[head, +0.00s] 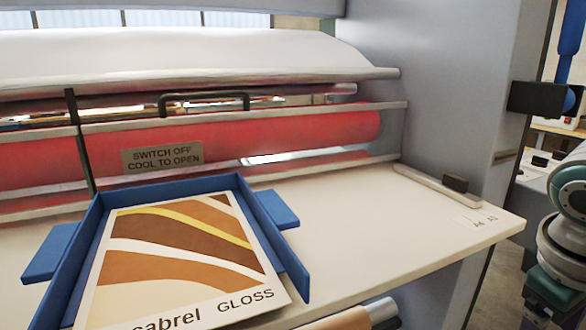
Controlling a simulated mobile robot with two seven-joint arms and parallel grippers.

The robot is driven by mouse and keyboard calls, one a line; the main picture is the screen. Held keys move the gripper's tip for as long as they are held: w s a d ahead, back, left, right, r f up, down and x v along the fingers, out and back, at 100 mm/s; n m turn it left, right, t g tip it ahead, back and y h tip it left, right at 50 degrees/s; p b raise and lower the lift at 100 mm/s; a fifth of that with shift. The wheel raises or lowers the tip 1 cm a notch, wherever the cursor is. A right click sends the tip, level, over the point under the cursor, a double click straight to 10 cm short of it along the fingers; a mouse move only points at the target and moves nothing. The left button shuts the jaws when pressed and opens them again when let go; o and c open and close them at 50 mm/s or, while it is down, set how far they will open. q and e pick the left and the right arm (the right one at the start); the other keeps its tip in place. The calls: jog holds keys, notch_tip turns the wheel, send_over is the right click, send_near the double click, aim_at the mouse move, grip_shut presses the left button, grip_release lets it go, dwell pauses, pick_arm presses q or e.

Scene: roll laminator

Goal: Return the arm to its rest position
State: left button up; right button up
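Part of a grey and teal arm (562,240), which looks like my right arm, shows at the right edge, beside the laminator's table and apart from it. Its gripper is out of the picture. My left arm and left gripper are not in view. The roll laminator (440,80) fills most of the head view, with a red roller (290,135) behind a guard bar and a black handle (205,97). A blue tray (292,255) holding a printed sheet (185,250) with brown, yellow and white waves, lettered "GLOSS", lies on the pale feed table (390,230).
A sign (162,157) reads "SWITCH OFF COOL TO OPEN". A grey guide with a black block (455,184) lies on the right of the table, near A4 and A3 marks. A black bracket (540,98) juts from the side panel near a blue upright part (570,40). The table's right half is clear.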

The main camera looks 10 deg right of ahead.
jog(key=s+a+n+t, duration=0.3)
jog(key=s+a+n, duration=0.1)
jog(key=s, duration=1)
jog(key=s+a+m+y, duration=0.2)
jog(key=a+m+y, duration=0.2)
jog(key=a, duration=0.6)
notch_tip(320, 180, up, 43)
jog(key=p, duration=4.3)
jog(key=shift+w+f+g, duration=0.15)
jog(key=shift+g, duration=0.15)
jog(key=shift+a, duration=0.1)
